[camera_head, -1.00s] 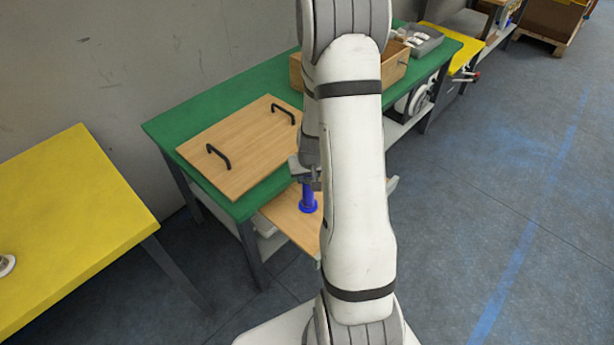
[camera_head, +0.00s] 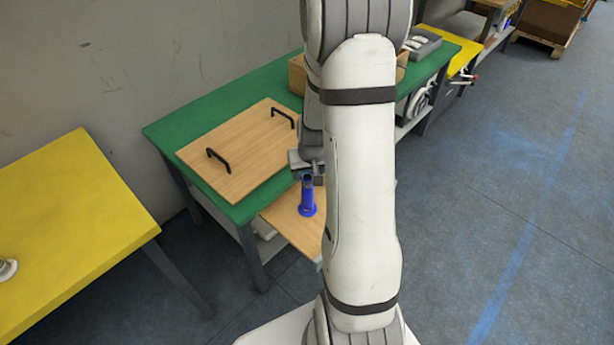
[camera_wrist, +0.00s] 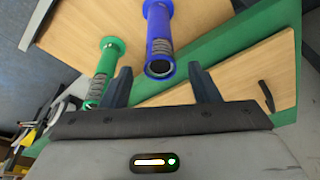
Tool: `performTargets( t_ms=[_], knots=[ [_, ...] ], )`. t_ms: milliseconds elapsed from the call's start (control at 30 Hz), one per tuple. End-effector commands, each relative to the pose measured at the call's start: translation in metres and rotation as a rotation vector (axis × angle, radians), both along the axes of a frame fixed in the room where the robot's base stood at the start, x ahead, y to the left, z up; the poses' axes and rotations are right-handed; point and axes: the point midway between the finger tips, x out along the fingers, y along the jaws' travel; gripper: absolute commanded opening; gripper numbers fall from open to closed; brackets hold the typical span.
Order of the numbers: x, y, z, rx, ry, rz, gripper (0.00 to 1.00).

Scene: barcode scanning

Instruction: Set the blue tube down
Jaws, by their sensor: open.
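The blue tube (camera_head: 308,197) stands upright on a light wooden board (camera_head: 283,222), its flanged end down and its dark open end up. In the wrist view the blue tube (camera_wrist: 159,30) lies ahead of the fingertips, its open end nearest to them. My gripper (camera_wrist: 161,75) is open and empty, its two fingers apart on either side of the tube's line. In the head view my gripper (camera_head: 308,168) is just behind the tube's top, partly hidden by my arm.
A green tube (camera_wrist: 104,68) stands beside the blue one on the board; my arm hides it in the head view. Behind is a green table (camera_head: 190,120) with a handled wooden panel (camera_head: 240,150). A yellow table (camera_head: 70,215) stands at left.

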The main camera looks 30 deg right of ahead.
Motion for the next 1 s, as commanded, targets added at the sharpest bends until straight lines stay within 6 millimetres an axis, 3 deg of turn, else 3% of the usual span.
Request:
performTargets(
  t_ms=[200,567,767,1000],
  knots=[
    [-0.01,0.002,0.039,-0.002,-0.003,0.001,0.56],
    [-0.02,0.013,0.073,0.0,-0.002,0.013,0.56],
    [-0.05,0.057,0.127,0.005,-0.002,0.084,0.56],
    [-0.118,0.112,0.187,0.006,0.014,0.181,0.56]
  ],
)
